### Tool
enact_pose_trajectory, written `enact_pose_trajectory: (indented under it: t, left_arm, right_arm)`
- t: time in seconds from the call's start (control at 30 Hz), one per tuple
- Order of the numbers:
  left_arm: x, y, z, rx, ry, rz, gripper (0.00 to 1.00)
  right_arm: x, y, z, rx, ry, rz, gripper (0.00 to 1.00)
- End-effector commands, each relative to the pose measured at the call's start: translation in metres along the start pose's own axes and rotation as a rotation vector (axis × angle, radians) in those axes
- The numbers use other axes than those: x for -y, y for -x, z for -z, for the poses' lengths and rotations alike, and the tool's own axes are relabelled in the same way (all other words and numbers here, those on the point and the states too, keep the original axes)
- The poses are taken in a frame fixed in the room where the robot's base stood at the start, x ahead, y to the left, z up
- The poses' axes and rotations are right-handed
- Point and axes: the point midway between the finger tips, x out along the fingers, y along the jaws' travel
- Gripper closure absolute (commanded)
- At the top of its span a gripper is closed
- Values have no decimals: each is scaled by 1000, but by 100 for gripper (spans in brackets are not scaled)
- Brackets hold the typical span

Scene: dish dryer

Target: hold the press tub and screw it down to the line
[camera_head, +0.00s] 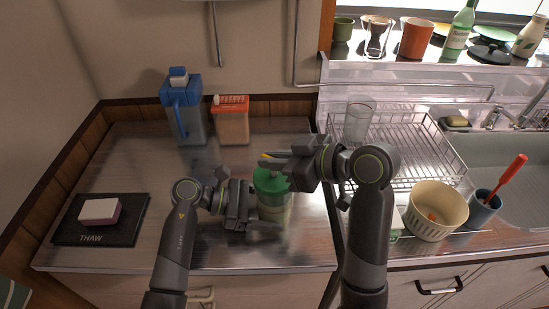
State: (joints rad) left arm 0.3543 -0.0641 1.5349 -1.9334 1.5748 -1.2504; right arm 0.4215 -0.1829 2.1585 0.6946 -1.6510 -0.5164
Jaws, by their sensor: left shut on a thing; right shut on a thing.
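The press tub (274,210) stands upright on the steel counter, with a pale see-through green body and a darker green lid (270,182). My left gripper (268,212) comes in from the left and is shut on the tub's body, with one finger across its near side. My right gripper (277,167) reaches in from the right above the lid and is shut on the top of the press tub. Its fingers hide the part they grip. I cannot make out the line on the tub.
A black THAW board (98,222) with a pinkish block (100,211) lies left. A wire dish rack (405,145), cream bowl (436,212) and dark cup (481,208) are right.

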Motion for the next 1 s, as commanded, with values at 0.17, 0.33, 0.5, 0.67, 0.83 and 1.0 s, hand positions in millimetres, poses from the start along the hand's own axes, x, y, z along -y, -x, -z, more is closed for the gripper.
enact_pose_trajectory:
  t: [0.17, 0.33, 0.5, 0.67, 0.83, 1.0]
  left_arm:
    - [1, -1, 0, 2, -1, 3, 37]
    - [1, -1, 0, 2, -1, 3, 37]
    - [1, -1, 0, 2, -1, 3, 37]
    - [1, 0, 0, 2, -1, 3, 37]
    - [1, 0, 0, 2, 0, 2, 37]
    - [0, 0, 0, 1, 0, 2, 37]
  right_arm:
    - [0, 0, 0, -1, -17, -33, 100]
    - [0, 0, 0, 0, -21, -43, 100]
    - [0, 0, 0, 0, -20, -43, 100]
    - [0, 0, 0, 0, -20, -42, 82]
    - [0, 0, 0, 0, -19, -42, 68]
    - [0, 0, 0, 0, -19, -41, 68]
